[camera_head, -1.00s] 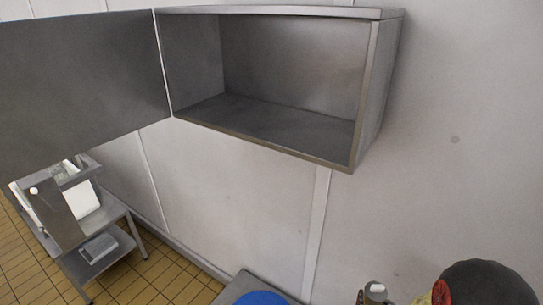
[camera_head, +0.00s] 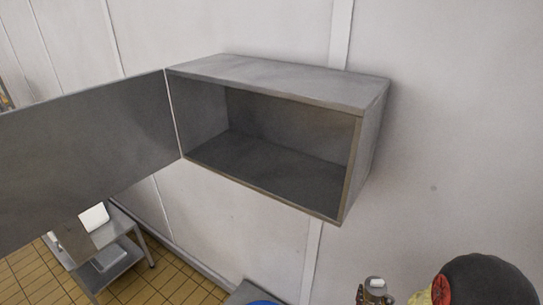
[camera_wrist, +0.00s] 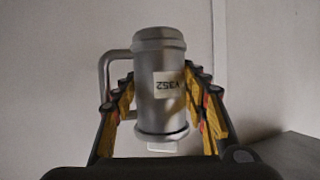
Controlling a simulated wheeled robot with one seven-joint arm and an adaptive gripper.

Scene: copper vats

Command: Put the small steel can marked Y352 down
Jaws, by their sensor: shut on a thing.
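The small steel can (camera_wrist: 160,105) is in the wrist view, between the two fingers of my gripper (camera_wrist: 163,115). It has a handle on its left side and a pale label that reads Y352 upside down. My gripper is shut on the can. In the head view, the can's top (camera_head: 375,288) shows at the bottom edge, beside a red and black part of my arm. The rest of the can is out of that frame. No surface shows touching the can's base.
An empty grey wall cabinet (camera_head: 270,140) hangs open, its door (camera_head: 85,155) swung out left. A metal trolley (camera_head: 115,250) stands lower left on the tiled floor. A blue round thing (camera_head: 263,303) shows at the bottom edge. A grey surface (camera_wrist: 290,150) lies right in the wrist view.

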